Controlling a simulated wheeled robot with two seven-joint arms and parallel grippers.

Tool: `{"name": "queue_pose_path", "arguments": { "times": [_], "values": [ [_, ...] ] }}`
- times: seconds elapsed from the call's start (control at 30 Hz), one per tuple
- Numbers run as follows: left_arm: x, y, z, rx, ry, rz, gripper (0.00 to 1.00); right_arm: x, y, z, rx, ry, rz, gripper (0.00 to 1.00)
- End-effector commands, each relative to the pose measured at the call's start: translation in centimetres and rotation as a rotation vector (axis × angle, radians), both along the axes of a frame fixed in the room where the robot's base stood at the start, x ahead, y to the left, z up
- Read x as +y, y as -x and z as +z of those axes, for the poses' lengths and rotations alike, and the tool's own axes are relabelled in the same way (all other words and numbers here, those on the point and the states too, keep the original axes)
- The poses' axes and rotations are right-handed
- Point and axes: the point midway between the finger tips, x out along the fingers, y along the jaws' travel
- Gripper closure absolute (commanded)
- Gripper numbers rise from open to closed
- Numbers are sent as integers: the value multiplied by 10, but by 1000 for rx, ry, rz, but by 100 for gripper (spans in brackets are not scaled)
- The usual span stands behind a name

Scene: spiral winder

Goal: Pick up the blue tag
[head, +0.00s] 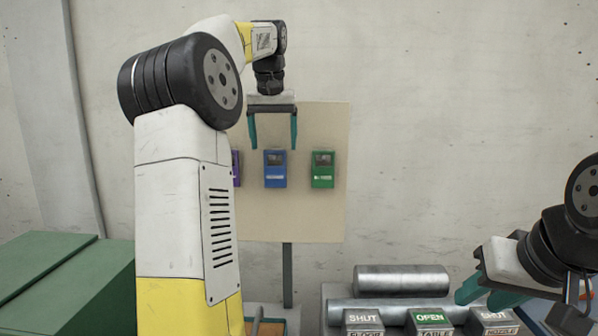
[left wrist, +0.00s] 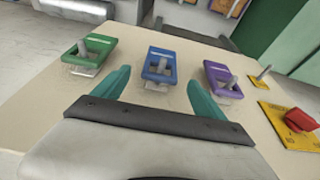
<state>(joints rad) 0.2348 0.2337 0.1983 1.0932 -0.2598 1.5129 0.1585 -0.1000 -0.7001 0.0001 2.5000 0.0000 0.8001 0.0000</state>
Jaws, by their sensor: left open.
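The blue tag (head: 275,170) hangs on the beige board (head: 300,222), between a purple tag (head: 236,168) and a green tag (head: 323,170). In the left wrist view the blue tag (left wrist: 160,64) hangs on a metal peg. My left gripper (head: 273,148) is open and empty, its two teal fingers just above the blue tag in the head view. In the left wrist view its fingertips (left wrist: 160,76) lie to either side of the blue tag's lower part; contact does not show. My right gripper (head: 485,293) is low at the right, its teal fingers apart and empty.
The green tag (left wrist: 89,54) and purple tag (left wrist: 222,79) flank the blue one closely. A yellow plate with a red knob (left wrist: 301,120) is beside them. Metal rollers (head: 402,279) and labelled SHUT and OPEN boxes (head: 431,321) stand below right. A green cabinet (head: 75,285) stands left.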

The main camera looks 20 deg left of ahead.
Motion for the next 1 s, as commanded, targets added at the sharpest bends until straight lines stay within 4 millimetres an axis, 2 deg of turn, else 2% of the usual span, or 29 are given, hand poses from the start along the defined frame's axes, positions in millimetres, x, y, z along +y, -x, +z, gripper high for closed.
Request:
{"name": "queue_pose_path", "arguments": {
  "times": [0.4, 0.7, 0.77, 1.0],
  "values": [
    [5, -15, -53, 1, 1, -1, 18, 0, 0, 0, 0, 0, 0, 64],
    [5, -18, -60, -2, 0, -2, 18, 0, 0, 0, 0, 0, 0, 64],
    [5, -18, -60, -2, 0, -2, 26, 0, 0, 0, 0, 0, 0, 64],
    [5, -18, -59, -2, 0, -2, 73, 0, 0, 0, 0, 0, 0, 64]
  ]
}}
